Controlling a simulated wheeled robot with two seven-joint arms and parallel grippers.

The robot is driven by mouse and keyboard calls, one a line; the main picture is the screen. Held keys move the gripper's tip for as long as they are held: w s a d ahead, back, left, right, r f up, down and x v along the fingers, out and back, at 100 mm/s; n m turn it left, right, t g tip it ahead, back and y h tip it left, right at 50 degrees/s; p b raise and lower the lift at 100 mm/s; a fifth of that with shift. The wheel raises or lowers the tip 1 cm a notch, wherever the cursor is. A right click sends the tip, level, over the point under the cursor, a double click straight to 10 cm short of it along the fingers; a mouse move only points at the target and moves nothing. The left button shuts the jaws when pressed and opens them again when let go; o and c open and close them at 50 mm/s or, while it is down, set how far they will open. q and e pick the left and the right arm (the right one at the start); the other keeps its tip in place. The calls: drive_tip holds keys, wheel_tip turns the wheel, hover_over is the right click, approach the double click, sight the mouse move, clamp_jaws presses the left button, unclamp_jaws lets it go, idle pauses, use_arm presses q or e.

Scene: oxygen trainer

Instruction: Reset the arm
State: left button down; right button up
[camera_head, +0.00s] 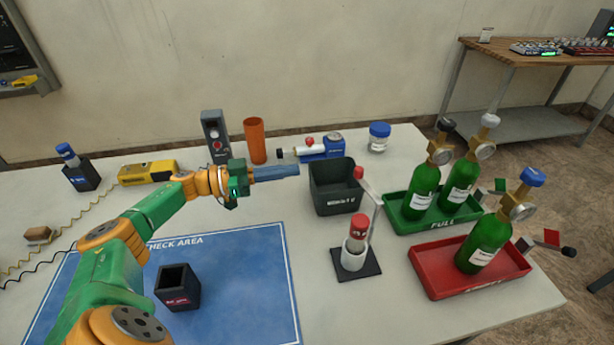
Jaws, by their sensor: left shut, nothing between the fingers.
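My left arm comes in from the lower left, green and orange, and reaches across the blue check-area mat (235,275). My left gripper (290,171) points right with its blue-grey fingers shut and nothing held. It appears above the table, left of the dark grey bin (335,203) in the picture. My right gripper is not in view. Part of the mat is hidden behind my left arm.
A dark square holder (178,290) stands on the mat. A green tray (408,221) holds two green bottles; a red tray (440,285) holds one. An orange cup (255,140) and yellow device (147,173) stand behind.

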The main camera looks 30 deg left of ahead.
use_arm(q)
drive_tip(key=shift+s+a, duration=0.35)
drive_tip(key=shift+a, duration=0.2)
drive_tip(key=shift+s+a, duration=0.3)
drive_tip(key=shift+a, duration=0.25)
drive_tip(key=shift+d, duration=0.15)
drive_tip(key=shift+r, duration=0.1)
